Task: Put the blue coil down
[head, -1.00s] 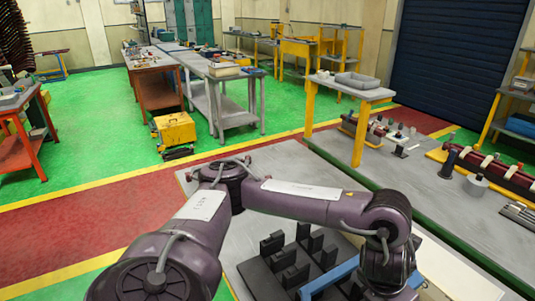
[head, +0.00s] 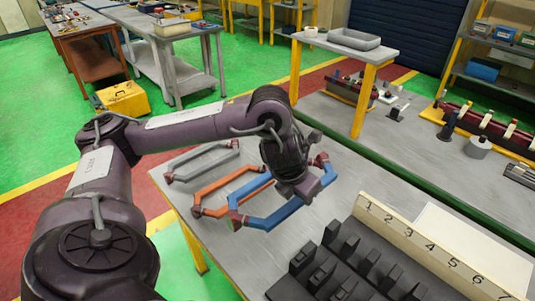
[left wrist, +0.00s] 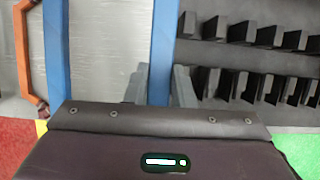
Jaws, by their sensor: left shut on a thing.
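The blue coil (head: 268,221) is a long six-sided loop with reddish-brown ends. My left gripper (head: 303,194) is shut on it from above, at one of its long sides. In the left wrist view the coil's two blue bars (left wrist: 163,45) run up the picture, one of them between the grey fingers (left wrist: 145,92). The coil is beside the orange coil (head: 222,193) and partly overlaps it in the head view. I cannot tell whether it touches the grey table (head: 205,225). My right gripper is out of view.
A grey coil (head: 200,160) lies farther left on the table. A black slotted rack (head: 335,270) stands at the front right, with a numbered cream strip (head: 430,245) behind it. Bare table lies between the coils and the rack.

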